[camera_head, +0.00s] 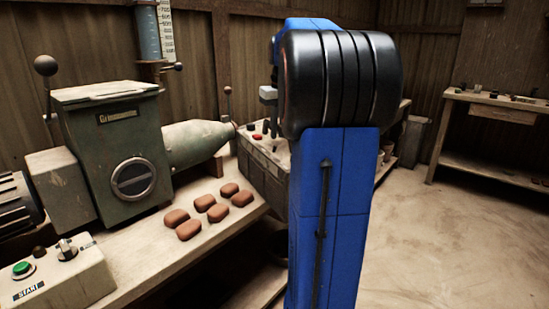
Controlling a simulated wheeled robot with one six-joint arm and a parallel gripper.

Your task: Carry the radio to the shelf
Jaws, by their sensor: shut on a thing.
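I cannot make out the radio in the head view. My blue and black arm stands upright across the middle of the picture and covers what is behind it. My gripper does not show; a small pale grey block by the arm's left edge is too unclear to name. At the far right, a wooden stand (484,101) has a top board with several small items and a lower shelf board (490,168). I cannot tell whether this is the task's shelf.
A green machine (108,150) stands on the wooden bench (150,262) at left, with several brown lumps (217,212) beside it. A control box with a green button (50,280) is at the front left. The floor (450,250) at right is clear.

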